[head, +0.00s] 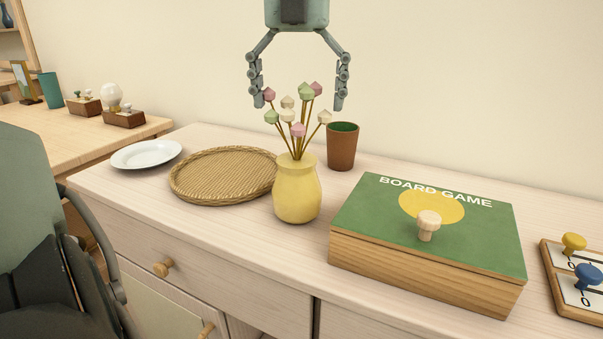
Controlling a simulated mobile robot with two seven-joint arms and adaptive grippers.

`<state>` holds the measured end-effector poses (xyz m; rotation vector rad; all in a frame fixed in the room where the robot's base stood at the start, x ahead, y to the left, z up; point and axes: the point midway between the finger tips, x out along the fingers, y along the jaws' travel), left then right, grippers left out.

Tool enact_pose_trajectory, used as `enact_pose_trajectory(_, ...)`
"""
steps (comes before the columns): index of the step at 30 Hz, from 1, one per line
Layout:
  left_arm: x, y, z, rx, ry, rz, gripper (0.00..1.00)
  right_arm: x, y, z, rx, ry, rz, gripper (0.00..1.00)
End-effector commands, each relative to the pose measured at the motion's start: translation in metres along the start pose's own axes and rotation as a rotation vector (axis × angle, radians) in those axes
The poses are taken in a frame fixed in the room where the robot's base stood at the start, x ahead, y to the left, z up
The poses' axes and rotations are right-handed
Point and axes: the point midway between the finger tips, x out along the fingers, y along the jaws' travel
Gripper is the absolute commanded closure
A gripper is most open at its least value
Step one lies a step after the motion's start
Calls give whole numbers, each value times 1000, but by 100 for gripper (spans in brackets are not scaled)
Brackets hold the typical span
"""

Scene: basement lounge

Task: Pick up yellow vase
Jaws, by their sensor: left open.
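A yellow vase (297,193) stands upright on the pale wooden sideboard (225,243). It holds several flowers (297,115) with pink, green and cream heads on thin brown stems. My left gripper (299,104) points down from the top of the head view. Its two fingers are spread apart, with the flower heads between or just in front of them. It holds nothing, and its tips are well above the vase body. I cannot tell whether the fingers touch the flowers. My right gripper is not in view.
A woven tray (190,187) lies left of the vase, with a white plate (146,154) beyond. A brown cup (342,148) stands behind right. A green board game box (375,206) with a wooden knob is close on the right. A peg board (563,290) lies far right.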

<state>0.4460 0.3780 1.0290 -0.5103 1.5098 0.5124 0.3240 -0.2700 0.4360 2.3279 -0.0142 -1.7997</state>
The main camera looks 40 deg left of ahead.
Motion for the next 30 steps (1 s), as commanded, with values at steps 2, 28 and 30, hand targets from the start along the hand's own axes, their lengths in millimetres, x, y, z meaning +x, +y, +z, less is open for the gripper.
enact_pose_trajectory(2, 13, 0, 0, 1, 2, -1, 8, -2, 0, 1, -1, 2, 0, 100)
enact_pose_trajectory(28, 76, 3, -6, -2, -2, -3, 12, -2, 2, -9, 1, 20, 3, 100)
enact_pose_trajectory(30, 76, 3, -6, -2, -2, -3, 20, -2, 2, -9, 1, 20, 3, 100)
